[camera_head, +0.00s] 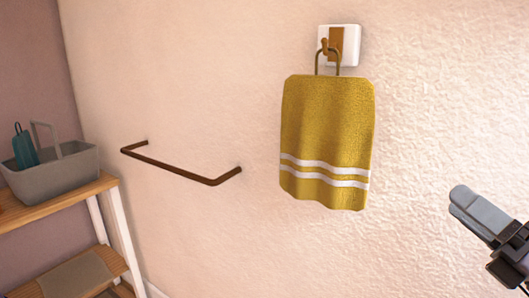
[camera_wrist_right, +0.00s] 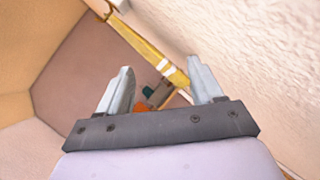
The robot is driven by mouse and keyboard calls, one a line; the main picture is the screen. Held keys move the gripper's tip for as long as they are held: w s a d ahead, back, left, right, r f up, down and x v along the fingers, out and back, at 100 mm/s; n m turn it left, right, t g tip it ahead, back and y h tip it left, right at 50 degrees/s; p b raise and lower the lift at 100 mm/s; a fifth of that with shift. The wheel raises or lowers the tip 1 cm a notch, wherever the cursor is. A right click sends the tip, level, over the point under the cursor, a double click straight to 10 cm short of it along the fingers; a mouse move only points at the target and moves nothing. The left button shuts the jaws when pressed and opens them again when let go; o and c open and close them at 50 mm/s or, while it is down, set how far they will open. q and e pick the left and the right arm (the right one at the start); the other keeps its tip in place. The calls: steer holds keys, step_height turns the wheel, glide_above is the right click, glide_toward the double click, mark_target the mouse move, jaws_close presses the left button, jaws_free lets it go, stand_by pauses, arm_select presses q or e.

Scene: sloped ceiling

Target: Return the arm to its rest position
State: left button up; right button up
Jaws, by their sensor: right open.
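My right gripper (camera_head: 476,215) is at the right edge of the head view, apart from the wall and to the right of the towel. In the right wrist view its two fingers (camera_wrist_right: 160,88) stand wide apart with nothing between them. The yellow towel (camera_head: 328,130) with two white stripes hangs by a loop from a hook (camera_head: 325,46) on a white and wood wall plate (camera_head: 347,45). The towel also shows edge-on beyond the fingers in the right wrist view (camera_wrist_right: 143,47). My left gripper is in neither view.
A brown towel bar (camera_head: 180,170) sticks out from the wall left of the towel. A shelf unit (camera_head: 50,213) at the left holds a grey basket (camera_head: 58,176) with a teal bottle (camera_head: 24,148). The wall between the towel and my right gripper is bare.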

steer(key=s+d+f+m+g+h, duration=0.1)
steer(key=d+f+m+g+h, duration=0.1)
steer(key=f+m+h, duration=0.6)
steer(key=s+d+f+m+g+h, duration=0.2)
steer(key=d+f+m+h, duration=0.15)
steer(key=f+m, duration=0.85)
steer(key=s+a+f+m+g+y, duration=0.2)
steer(key=s+a+f+m+g, duration=1)
steer(key=s+f, duration=0.45)
arm_select(q)
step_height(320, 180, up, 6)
steer(key=p, duration=0.6)
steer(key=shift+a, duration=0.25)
arm_select(e)
steer(key=w+a+f+n+t+y, duration=0.1)
steer(key=w+a+f+t, duration=0.1)
steer(key=w+t, duration=0.4)
steer(key=shift+w+a+t, duration=0.2)
steer(key=shift+a+t, duration=0.3)
steer(key=shift+t, duration=0.3)
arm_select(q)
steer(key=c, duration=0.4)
arm_select(e)
steer(key=c, duration=0.4)
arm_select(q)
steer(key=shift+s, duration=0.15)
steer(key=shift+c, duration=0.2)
arm_select(e)
steer(key=shift+w+a, duration=0.1)
steer(key=shift+c, duration=0.2)
